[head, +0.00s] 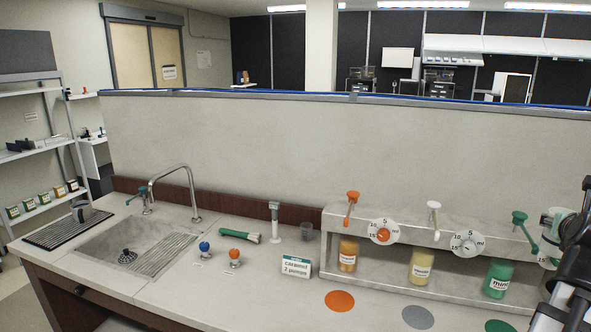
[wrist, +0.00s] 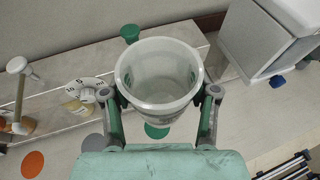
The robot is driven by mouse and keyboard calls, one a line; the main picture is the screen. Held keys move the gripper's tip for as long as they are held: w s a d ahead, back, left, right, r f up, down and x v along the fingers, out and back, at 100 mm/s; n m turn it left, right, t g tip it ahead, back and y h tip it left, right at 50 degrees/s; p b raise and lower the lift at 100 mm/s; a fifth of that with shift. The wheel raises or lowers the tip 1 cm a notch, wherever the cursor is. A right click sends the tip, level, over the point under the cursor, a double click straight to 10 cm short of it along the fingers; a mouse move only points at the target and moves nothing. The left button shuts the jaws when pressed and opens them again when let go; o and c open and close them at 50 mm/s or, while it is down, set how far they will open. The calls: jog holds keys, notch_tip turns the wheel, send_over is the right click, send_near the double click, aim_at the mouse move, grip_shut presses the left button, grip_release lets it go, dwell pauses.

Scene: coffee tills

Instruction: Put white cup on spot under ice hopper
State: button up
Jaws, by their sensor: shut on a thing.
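In the wrist view a white cup (wrist: 158,88) sits upright between the two fingers of my gripper (wrist: 160,105), which is shut on it. The cup is held above the counter, its open mouth facing the camera, and looks empty. A green spot (wrist: 156,132) on the counter shows partly behind the cup. In the head view my gripper (head: 570,230) is at the right edge, mostly cut off.
A dispenser shelf (head: 400,240) with syrup bottles and pumps stands along the back wall. Orange (head: 339,300), grey (head: 418,317) and green spots lie before it. A sink (head: 130,245) and small tools are at left.

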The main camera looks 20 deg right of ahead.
jog(key=s+d+m+g+h, duration=0.1)
jog(key=s+m+g, duration=0.4)
jog(key=s, duration=1.7)
jog(key=shift+s+d+f+g+h+p, duration=0.2)
jog(key=shift+s+f+g+h+p, duration=0.15)
jog(key=shift+h, duration=0.35)
